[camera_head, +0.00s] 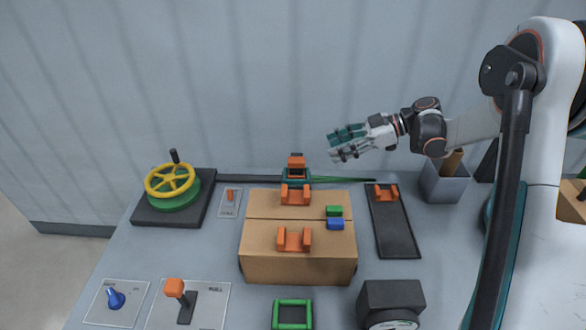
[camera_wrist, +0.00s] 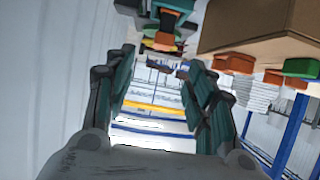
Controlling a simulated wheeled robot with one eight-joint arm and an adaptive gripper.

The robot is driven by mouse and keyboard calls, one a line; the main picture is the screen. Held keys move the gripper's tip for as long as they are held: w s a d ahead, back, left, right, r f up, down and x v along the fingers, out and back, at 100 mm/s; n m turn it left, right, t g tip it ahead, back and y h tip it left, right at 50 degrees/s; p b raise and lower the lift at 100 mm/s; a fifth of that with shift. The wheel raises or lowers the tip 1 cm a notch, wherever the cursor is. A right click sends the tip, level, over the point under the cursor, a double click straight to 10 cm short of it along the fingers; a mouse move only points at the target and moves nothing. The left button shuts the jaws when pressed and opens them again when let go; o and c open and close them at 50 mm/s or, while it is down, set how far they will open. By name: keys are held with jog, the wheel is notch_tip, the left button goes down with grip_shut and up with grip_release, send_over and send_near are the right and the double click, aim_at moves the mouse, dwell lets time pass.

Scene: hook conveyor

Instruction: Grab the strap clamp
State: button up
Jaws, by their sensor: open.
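The strap clamp (camera_head: 296,172), an orange and teal block, stands at the back of the table behind a cardboard box. A dark strap runs left from it and a thin green one runs right. In the wrist view an orange and teal part (camera_wrist: 168,22), which looks like the clamp, is at the top, cut off by the edge. My gripper (camera_head: 335,146) is open and empty, up and to the right of the clamp, fingers pointing left. In the wrist view my gripper (camera_wrist: 163,72) shows two teal fingers spread apart, with nothing between them.
The cardboard box (camera_head: 262,262) carries orange brackets and green and blue blocks, just in front of the clamp. A dark ramp (camera_head: 393,232) with an orange bracket lies right. A grey bin (camera_head: 445,188) stands farther right. A yellow handwheel (camera_head: 170,180) is left. The wall is close behind.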

aim_at(303, 160)
jog(key=b+x, duration=0.1)
jog(key=x, duration=0.7)
jog(key=shift+f+b, duration=0.1)
jog(key=shift+b, duration=0.25)
jog(key=b+x, duration=0.2)
jog(key=x, duration=0.3)
jog(key=shift+s+f, duration=0.2)
jog(key=shift+r, duration=0.1)
grip_shut()
